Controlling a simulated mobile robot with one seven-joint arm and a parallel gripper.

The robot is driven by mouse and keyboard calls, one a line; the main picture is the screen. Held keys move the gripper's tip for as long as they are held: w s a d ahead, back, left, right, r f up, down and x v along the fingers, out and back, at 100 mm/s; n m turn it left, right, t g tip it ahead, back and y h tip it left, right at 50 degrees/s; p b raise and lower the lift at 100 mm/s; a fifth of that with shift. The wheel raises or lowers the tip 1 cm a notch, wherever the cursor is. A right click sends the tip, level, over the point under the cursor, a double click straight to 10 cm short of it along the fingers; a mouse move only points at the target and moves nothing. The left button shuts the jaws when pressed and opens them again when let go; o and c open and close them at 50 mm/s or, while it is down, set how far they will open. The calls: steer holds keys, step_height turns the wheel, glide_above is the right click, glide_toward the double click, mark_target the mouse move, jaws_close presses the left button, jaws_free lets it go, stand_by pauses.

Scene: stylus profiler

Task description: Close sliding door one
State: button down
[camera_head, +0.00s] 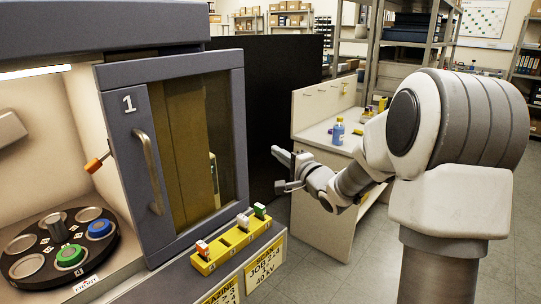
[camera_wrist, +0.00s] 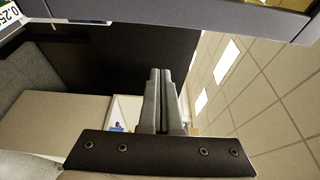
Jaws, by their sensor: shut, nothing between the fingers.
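Sliding door one (camera_head: 124,165) is a grey-framed panel with a dark amber window, a white number 1 and a curved metal handle (camera_head: 147,172). It stands at the right part of the machine front, and the chamber to its left is open. My gripper (camera_head: 277,158) is in the air to the right of the door, apart from its handle, in the head view. In the wrist view its two fingers (camera_wrist: 161,72) are together with nothing between them. The handle does not show clearly in the wrist view.
In the open chamber are a black turntable (camera_head: 25,264) with blue and green pucks and an orange-tipped stylus (camera_head: 97,163). A yellow magazine rack (camera_head: 231,243) sits on the ledge below the door. A black panel (camera_head: 270,80) and a white bench (camera_head: 310,190) stand behind my gripper.

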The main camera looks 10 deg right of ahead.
steer(key=w+a+b, duration=0.1)
steer(key=w+a, duration=0.4)
steer(key=shift+w+a+b, duration=0.15)
steer(key=shift+a+b, duration=0.15)
steer(key=shift+b, duration=0.1)
